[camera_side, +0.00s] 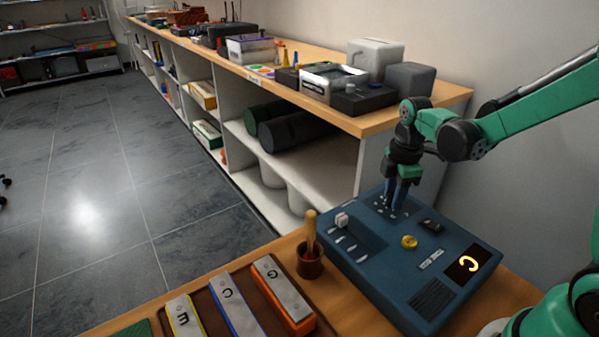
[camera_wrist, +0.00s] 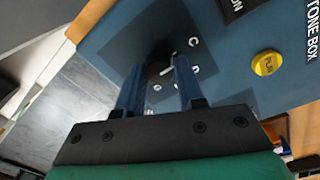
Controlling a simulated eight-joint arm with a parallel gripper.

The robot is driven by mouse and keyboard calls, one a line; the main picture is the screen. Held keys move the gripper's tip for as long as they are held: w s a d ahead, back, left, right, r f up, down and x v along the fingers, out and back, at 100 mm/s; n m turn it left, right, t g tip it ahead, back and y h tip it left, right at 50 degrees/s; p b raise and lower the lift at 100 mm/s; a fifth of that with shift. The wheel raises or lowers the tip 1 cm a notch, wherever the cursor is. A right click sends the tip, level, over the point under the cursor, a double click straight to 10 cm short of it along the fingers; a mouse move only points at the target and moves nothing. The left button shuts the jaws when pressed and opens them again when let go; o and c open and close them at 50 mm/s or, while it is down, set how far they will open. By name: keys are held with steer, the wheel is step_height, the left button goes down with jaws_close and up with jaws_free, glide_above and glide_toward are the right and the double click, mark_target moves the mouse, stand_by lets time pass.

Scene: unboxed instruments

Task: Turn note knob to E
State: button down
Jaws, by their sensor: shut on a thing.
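The blue tone box (camera_side: 345,262) sits on the wooden table in the side view. Its display (camera_side: 468,264) shows a glowing yellow C. My gripper (camera_side: 396,208) points down at the box's far part, its fingers shut on the note knob. In the wrist view the dark note knob (camera_wrist: 160,58) lies between the fingertips of my gripper (camera_wrist: 160,80). A C is printed at its upper right, with smaller marks around it. A short white line shows by the knob, but I cannot tell exactly where it points. The fingers hide part of the dial.
A yellow play button (camera_side: 409,242), a black switch (camera_side: 431,226) and a white-capped control (camera_side: 342,220) stand on the box. A brown cup with a wooden mallet (camera_side: 310,262) is beside it. Chime bars lettered E, C and G (camera_side: 283,290) lie in front left.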

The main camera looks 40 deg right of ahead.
steer(key=shift+m, duration=0.3)
steer(key=m, duration=0.3)
steer(key=shift+m, duration=0.3)
steer(key=m, duration=0.4)
steer(key=shift+m, duration=0.3)
steer(key=m, duration=0.4)
steer(key=shift+m, duration=0.3)
steer(key=shift+m+g, duration=0.3)
steer(key=shift+m, duration=1.8)
steer(key=c, duration=0.5)
jaws_free()
steer(key=shift+w, duration=0.1)
steer(key=shift+c, duration=0.2)
steer(key=shift+r, duration=0.1)
